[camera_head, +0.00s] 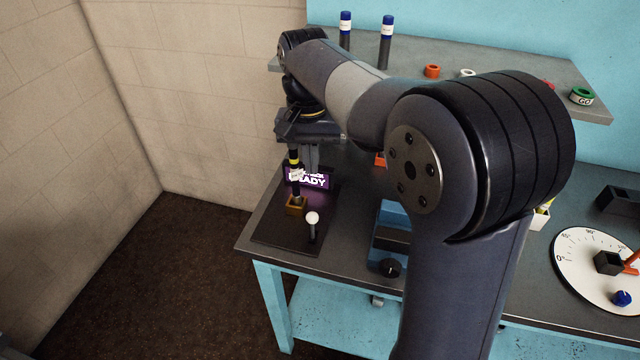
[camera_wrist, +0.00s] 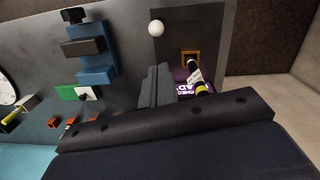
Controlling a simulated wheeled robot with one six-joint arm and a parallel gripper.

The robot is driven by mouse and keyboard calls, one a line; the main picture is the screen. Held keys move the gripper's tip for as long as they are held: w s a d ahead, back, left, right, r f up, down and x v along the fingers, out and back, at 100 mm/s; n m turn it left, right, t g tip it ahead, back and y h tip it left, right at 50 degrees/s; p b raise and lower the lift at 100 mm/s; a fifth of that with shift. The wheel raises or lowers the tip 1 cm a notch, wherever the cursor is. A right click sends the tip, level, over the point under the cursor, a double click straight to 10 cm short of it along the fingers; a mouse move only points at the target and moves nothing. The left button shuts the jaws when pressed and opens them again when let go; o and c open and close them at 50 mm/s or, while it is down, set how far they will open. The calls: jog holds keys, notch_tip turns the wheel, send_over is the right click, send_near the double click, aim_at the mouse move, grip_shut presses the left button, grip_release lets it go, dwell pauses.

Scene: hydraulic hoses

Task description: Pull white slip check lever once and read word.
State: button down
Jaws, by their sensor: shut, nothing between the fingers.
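The white slip check lever has a round white knob (camera_head: 312,218) on a short dark stem, standing on a dark base plate (camera_head: 272,238). The knob also shows in the wrist view (camera_wrist: 156,28). Behind the lever a purple sign (camera_head: 318,181) shows white letters ending in "ADY"; the rest is partly hidden. A dark hose (camera_head: 295,163) with a yellow band and white label stands upright in a square orange-brown socket (camera_head: 296,205). My gripper (camera_head: 312,168) is shut and empty, pointing down behind the lever, apart from the knob. It also shows in the wrist view (camera_wrist: 157,72).
A blue fixture (camera_head: 390,228) stands right of the plate. A white dial (camera_head: 585,270) lies farther right on the bench. A shelf (camera_head: 480,88) behind holds two blue-capped hoses and coloured rings. A block wall is at left.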

dwell(0.4)
send_over(313, 227)
jog(key=w, duration=0.3)
notch_tip(313, 227, down, 10)
jog(key=shift+w+d, duration=0.2)
jog(key=shift+s, duration=0.1)
